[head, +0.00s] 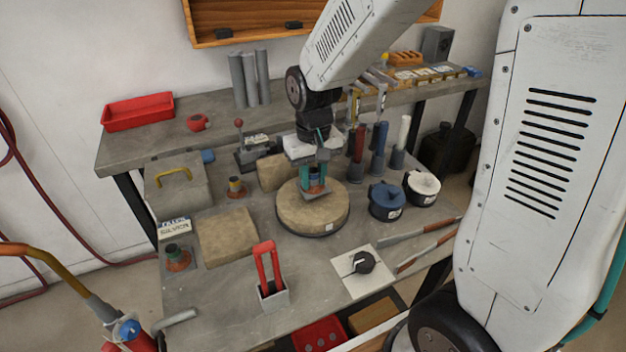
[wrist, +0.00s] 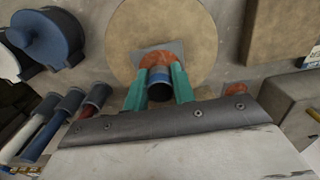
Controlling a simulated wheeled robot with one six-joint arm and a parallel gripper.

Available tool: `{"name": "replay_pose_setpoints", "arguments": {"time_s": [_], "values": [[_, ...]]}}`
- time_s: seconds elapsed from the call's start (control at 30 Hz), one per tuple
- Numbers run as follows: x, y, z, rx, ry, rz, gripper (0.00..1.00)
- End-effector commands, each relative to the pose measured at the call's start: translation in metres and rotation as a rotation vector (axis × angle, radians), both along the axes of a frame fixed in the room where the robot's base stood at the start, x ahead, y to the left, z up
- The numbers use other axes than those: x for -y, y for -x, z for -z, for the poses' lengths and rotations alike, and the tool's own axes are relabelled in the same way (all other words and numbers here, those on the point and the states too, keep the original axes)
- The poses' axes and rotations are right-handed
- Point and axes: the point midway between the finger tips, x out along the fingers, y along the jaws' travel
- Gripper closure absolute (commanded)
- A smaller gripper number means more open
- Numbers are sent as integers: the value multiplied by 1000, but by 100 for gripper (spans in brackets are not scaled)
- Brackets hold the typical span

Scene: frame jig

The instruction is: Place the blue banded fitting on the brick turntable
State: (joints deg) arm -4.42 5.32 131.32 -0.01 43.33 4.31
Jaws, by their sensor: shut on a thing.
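The blue banded fitting (head: 314,184) has an orange flange, a grey square base and a dark tube with a blue band. In the wrist view the fitting (wrist: 159,78) stands between my green fingertips. My gripper (head: 314,174) is shut on it, pointing down over the turntable. The brick turntable (head: 290,214) is a round tan disc on the bench; it also shows in the wrist view (wrist: 125,45). The fitting's base is over the disc, near its middle; I cannot tell whether it touches. My fingers hide part of the tube.
A yellow banded fitting (head: 236,188) and a green banded fitting (head: 178,258) stand to the left. Tan blocks (head: 227,236) lie beside the turntable. A blue pot (head: 387,201) and white pot (head: 421,188) are close on its right. A red-handled holder (head: 271,290) stands in front.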

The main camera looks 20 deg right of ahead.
Motion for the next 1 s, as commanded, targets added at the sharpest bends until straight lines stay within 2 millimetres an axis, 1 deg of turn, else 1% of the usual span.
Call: {"name": "replay_pose_setpoints", "arguments": {"time_s": [0.03,0.1,0.17,0.53,0.57,0.6,0.63,0.9,1.0], "values": [[-1,1,8,-4,0,-2,100],[-1,1,19,-4,0,-2,100],[-2,1,24,-3,0,-2,100],[0,0,29,-1,0,0,100],[0,0,29,0,0,0,69],[1,0,28,0,0,1,58],[1,0,28,0,0,2,53],[1,0,28,0,0,2,53],[1,0,22,2,0,2,53]]}}
